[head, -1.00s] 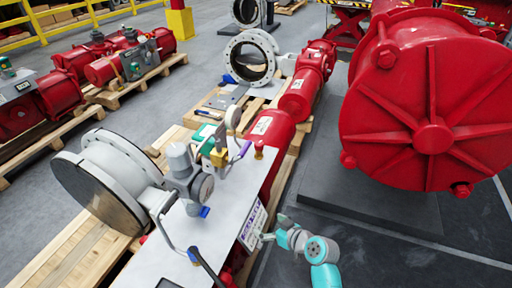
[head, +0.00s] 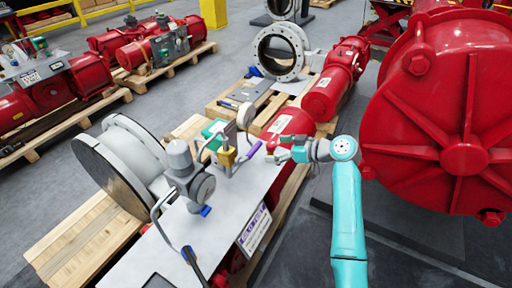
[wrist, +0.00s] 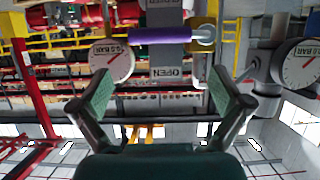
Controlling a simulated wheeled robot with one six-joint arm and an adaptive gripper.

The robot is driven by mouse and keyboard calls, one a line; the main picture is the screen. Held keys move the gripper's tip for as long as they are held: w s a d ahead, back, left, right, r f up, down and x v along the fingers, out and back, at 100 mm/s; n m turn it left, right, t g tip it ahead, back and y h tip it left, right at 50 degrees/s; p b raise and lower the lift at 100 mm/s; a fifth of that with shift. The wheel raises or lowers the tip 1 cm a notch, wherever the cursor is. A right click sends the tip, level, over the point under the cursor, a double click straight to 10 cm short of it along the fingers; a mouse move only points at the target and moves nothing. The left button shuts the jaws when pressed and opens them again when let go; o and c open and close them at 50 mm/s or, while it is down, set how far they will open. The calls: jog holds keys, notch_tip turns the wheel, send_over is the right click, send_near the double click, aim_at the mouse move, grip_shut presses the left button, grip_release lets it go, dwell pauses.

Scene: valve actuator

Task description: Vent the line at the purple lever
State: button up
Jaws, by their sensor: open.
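The purple lever (head: 252,149) stands out at an angle from a brass valve body (head: 227,157) on the grey plate of the actuator assembly. In the wrist view the purple lever (wrist: 160,35) lies sideways across the upper middle, and its right end meets a brass valve body (wrist: 204,36). My gripper (head: 279,155) is just right of the lever in the head view. In the wrist view my gripper (wrist: 161,92) is open and empty, with the lever ahead of its fingertips, apart from them. Labels reading OPEN (wrist: 165,73) show behind the lever.
A round gauge (wrist: 111,62) is left of the lever and another gauge (wrist: 298,66) is at the right. A large red cylinder (head: 450,130) stands right of my arm.

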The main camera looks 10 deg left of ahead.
aim_at(254, 148)
jog(key=x, duration=0.8)
jog(key=shift+w+a+f, duration=0.1)
jog(key=shift+a+f, duration=0.05)
jog(key=shift+a, duration=0.2)
jog(key=c, duration=1.4)
